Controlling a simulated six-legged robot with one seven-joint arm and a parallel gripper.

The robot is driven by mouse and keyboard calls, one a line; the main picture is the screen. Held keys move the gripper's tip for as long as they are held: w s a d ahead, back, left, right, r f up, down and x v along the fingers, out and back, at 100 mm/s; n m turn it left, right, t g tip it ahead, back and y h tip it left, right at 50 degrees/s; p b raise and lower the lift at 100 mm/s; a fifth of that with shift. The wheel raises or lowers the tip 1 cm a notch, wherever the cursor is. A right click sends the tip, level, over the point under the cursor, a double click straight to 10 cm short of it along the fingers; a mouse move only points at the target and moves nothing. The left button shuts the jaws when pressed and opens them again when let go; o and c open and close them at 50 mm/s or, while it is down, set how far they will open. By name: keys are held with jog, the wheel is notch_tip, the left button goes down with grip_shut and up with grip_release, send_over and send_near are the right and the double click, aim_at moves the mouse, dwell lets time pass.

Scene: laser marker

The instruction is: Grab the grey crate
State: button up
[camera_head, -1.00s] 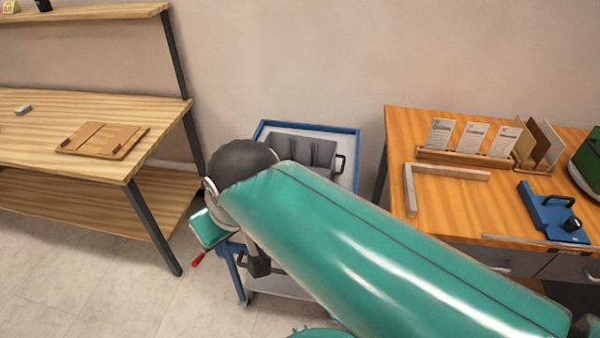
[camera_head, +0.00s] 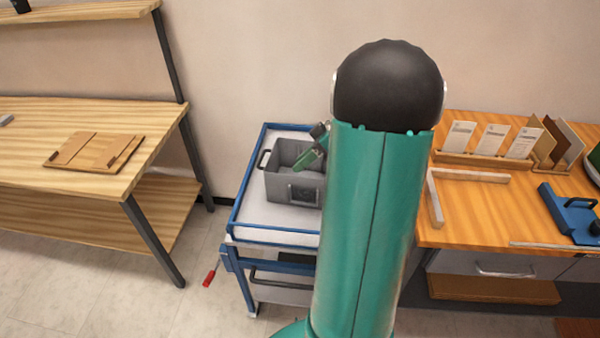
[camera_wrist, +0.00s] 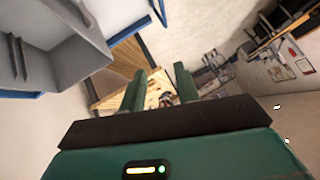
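The grey crate (camera_head: 292,187) sits upright on the white top of the blue-framed trolley (camera_head: 262,228) in the head view. It has a dark handle at its left end, and my arm hides its right end. Part of my gripper (camera_head: 314,150) shows at the crate's back right, beside my arm; I cannot tell whether it touches the crate. In the wrist view my gripper (camera_wrist: 167,72) has its two green fingers apart with nothing between them. The crate (camera_wrist: 65,50) lies at upper left there, outside the fingers.
A wooden workbench (camera_head: 60,172) with a clipboard-like board (camera_head: 95,152) stands on the left. An orange wooden desk (camera_head: 490,215) with a card holder (camera_head: 482,160) and a blue tool (camera_head: 570,212) stands close on the trolley's right.

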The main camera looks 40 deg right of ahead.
jog(key=s+d+f+n+t, duration=0.1)
jog(key=s+d+f+t, duration=0.2)
jog(key=d, duration=0.4)
jog(key=s+d+f+n+t, duration=0.1)
jog(key=s+d+f+t, duration=0.15)
jog(key=d+f, duration=0.35)
jog(key=shift+g, duration=0.35)
jog(key=x, duration=1.2)
jog(key=shift+w+d+r, duration=0.1)
jog(key=shift+w+r, duration=0.1)
jog(key=shift+w, duration=0.25)
jog(key=shift+c, duration=0.4)
grip_shut()
jog(key=shift+r, duration=0.1)
